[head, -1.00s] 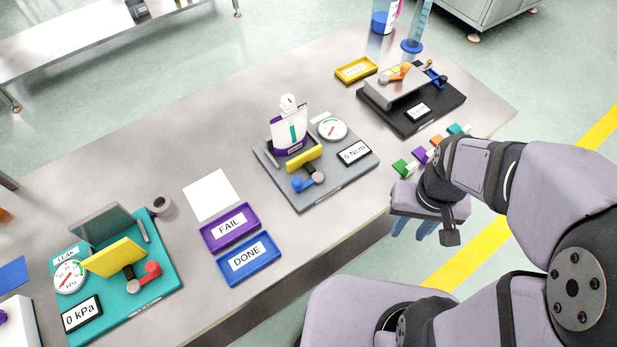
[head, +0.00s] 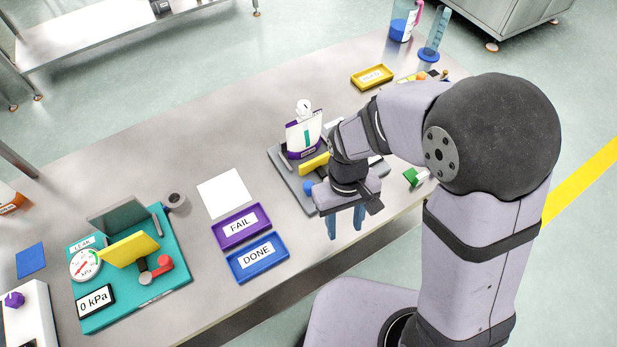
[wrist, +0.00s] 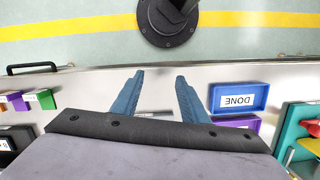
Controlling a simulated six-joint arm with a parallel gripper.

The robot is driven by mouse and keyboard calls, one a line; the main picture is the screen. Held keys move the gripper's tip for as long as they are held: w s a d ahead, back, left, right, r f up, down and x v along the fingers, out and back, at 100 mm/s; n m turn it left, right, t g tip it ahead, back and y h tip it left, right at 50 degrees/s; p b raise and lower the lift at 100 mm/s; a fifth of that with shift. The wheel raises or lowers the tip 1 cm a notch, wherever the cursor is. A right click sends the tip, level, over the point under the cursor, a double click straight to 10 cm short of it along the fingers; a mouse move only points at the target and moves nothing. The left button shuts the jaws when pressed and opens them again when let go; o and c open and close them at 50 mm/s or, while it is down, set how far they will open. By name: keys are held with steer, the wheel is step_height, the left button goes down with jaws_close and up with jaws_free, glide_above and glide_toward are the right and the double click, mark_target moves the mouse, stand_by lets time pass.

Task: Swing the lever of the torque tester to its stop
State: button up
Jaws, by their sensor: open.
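The torque tester (head: 281,162) is the grey plate device on the middle of the bench in the head view. A white pouch (head: 304,135) with a purple base stands upright on it, behind a yellow bar (head: 314,164). The blue knob (head: 308,187) of its lever shows just left of my wrist. My arm hides most of the lever, the dial and the readout. My gripper (head: 345,222) hangs in front of the tester near the bench's front edge, apart from the lever. In the wrist view its blue fingers (wrist: 155,95) are spread with nothing between them.
The purple FAIL tray (head: 266,206) and blue DONE tray (head: 258,259) lie left of the gripper. A teal leak tester (head: 185,286) stands further left. A yellow tray (head: 373,77) lies behind. A green block (head: 411,174) sits right of my wrist. Bench between the testers is partly clear.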

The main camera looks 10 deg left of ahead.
mark_target(308, 184)
steer(key=w+a+r+n, duration=0.1)
steer(key=w+a, duration=0.2)
steer(key=w+a+r+n+t+y, duration=0.1)
steer(key=w+a+r+n, duration=0.1)
steer(key=w+a, duration=0.2)
steer(key=w+a+r+n+t, duration=0.1)
steer(key=w+a, duration=0.3)
steer(key=shift+w+a+r+n, duration=0.15)
steer(key=shift+a+r+n, duration=0.1)
steer(key=shift+n, duration=0.15)
steer(key=shift+s+d+f+n, duration=0.1)
steer(key=shift+s+d+n, duration=0.15)
steer(key=shift+n, duration=0.25)
steer(key=shift+s+n, duration=0.1)
steer(key=shift+n, duration=0.4)
steer(key=shift+f, duration=0.1)
steer(key=shift+f+p, duration=1.05)
steer(key=shift+f, duration=2.55)
steer(key=shift+c, duration=0.5)
jaws_close()
